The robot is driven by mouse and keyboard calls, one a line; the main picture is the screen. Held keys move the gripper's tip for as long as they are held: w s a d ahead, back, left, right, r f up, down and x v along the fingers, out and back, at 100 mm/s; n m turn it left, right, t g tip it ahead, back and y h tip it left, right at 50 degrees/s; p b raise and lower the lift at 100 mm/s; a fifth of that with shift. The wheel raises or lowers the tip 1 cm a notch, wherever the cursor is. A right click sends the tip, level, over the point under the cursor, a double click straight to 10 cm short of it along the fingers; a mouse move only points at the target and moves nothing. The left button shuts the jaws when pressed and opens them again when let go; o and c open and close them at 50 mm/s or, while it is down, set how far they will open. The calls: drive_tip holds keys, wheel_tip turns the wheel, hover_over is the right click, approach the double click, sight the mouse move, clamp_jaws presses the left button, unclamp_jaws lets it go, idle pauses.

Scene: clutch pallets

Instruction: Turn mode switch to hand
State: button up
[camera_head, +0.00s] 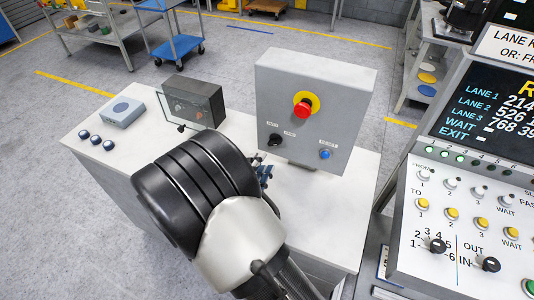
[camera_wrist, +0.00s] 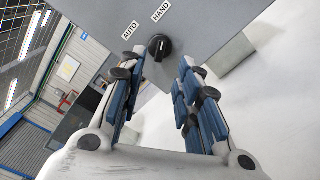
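The mode switch is a black rotary knob (camera_wrist: 159,47) on the grey control box, with labels AUTO (camera_wrist: 130,30) and HAND (camera_wrist: 161,11) above it in the wrist view. I cannot tell for sure which label its mark points to. In the head view the knob (camera_head: 275,139) sits low on the left of the control box (camera_head: 345,95). My gripper (camera_wrist: 161,66) is open and empty, its blue-padded fingers on either side of the knob in the picture, apparently short of it. In the head view my arm hides most of the gripper (camera_head: 263,172).
The control box also carries a red emergency button (camera_head: 303,107) and a blue button (camera_head: 324,154). A small dark box (camera_head: 193,100), a blue-grey box (camera_head: 122,111) and dark balls (camera_head: 96,139) stand on the white bench (camera_head: 95,165). A console (camera_head: 460,190) stands at the right.

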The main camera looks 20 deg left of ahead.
drive_tip(key=s, duration=0.4)
drive_tip(key=shift+s+a, duration=0.15)
drive_tip(key=shift+s, duration=0.1)
drive_tip(key=d+r+m+g+h, duration=0.3)
drive_tip(key=d+m, duration=0.1)
drive_tip(key=d, duration=0.5)
drive_tip(key=w+d+r+m+g+h, duration=0.1)
drive_tip(key=d+r+m+g+h, duration=0.25)
drive_tip(key=d, duration=0.45)
drive_tip(key=d+r+m+g+h, duration=0.3)
drive_tip(key=d+m+h, duration=0.1)
drive_tip(key=d, duration=0.5)
drive_tip(key=s+d+r+m+g+y, duration=0.2)
drive_tip(key=s+d+m+g+y, duration=0.4)
drive_tip(key=s+d, duration=0.45)
drive_tip(key=s+a+r+m+t+y, duration=0.2)
drive_tip(key=s+a+r+m+y, duration=0.1)
drive_tip(key=s+a+m+y, duration=0.1)
drive_tip(key=shift+s+r+m+y, duration=0.4)
drive_tip(key=shift+s+m+y, duration=0.35)
drive_tip(key=shift+s+y, duration=0.1)
